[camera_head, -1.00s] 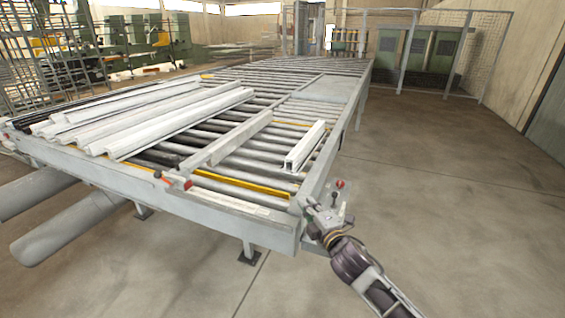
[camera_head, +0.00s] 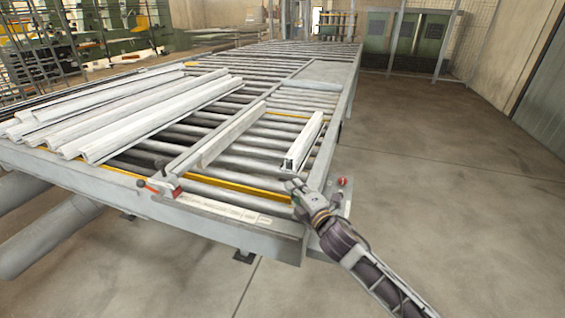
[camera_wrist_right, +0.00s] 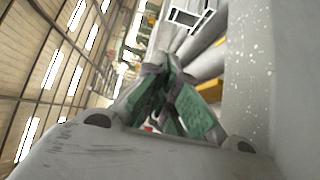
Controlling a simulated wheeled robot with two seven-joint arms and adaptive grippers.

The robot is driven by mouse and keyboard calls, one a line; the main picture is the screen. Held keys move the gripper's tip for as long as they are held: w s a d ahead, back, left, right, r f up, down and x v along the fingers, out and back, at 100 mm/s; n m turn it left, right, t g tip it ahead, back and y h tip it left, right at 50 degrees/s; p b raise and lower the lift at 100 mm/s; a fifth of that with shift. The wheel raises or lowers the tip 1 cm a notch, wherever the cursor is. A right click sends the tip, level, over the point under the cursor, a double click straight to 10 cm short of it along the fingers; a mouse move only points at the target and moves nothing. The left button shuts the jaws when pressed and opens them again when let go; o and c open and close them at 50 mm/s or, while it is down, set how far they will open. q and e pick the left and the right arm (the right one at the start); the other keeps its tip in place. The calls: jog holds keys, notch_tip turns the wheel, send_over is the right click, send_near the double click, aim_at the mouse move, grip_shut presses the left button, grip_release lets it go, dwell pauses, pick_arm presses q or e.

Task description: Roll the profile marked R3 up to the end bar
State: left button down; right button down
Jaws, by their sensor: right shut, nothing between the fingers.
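A short pale profile (camera_head: 305,143) lies alone on the rollers at the right of the bench, its hollow end toward me. No R3 mark is readable on it. Its end also shows at the top of the right wrist view (camera_wrist_right: 190,16). My right gripper (camera_head: 292,186) is shut and empty, just in front of the profile's near end and apart from it, by the bench's front right corner. Its green-padded fingers (camera_wrist_right: 170,90) fill the middle of the wrist view. A grey front beam (camera_head: 225,228) closes the near end of the bench; I cannot tell whether it is the end bar.
A long grey bar (camera_head: 233,133) crosses the rollers left of the profile, with a red-handled clamp (camera_head: 163,184) at its near end. Several long white profiles (camera_head: 130,115) lie at the left. A red button (camera_head: 342,181) sits on the right edge. The floor at right is clear.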

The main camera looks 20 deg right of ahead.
aim_at(295, 159)
jog(key=shift+s, duration=0.15)
jog(key=shift+w+a+r+p, duration=0.1)
jog(key=shift+w+a+p, duration=0.2)
jog(key=shift+w, duration=1.4)
jog(key=shift+w+a+f+p, duration=0.1)
jog(key=shift+w+a+p, duration=0.25)
jog(key=shift+w, duration=1.4)
jog(key=shift+w+a+r+p, duration=0.1)
jog(key=shift+w+a+p, duration=0.2)
jog(key=shift+w, duration=1.4)
pick_arm(q)
jog(key=shift+s+r+p, duration=0.2)
jog(key=shift+s+r, duration=0.05)
jog(key=shift+r, duration=0.45)
jog(key=shift+s+r+p, duration=0.15)
jog(key=shift+s+r, duration=0.1)
jog(key=shift+r, duration=0.4)
pick_arm(e)
jog(key=shift+w+d, duration=0.55)
jog(key=shift+w, duration=0.2)
jog(key=shift+w+d, duration=0.55)
jog(key=shift+w, duration=0.2)
jog(key=shift+w, duration=0.1)
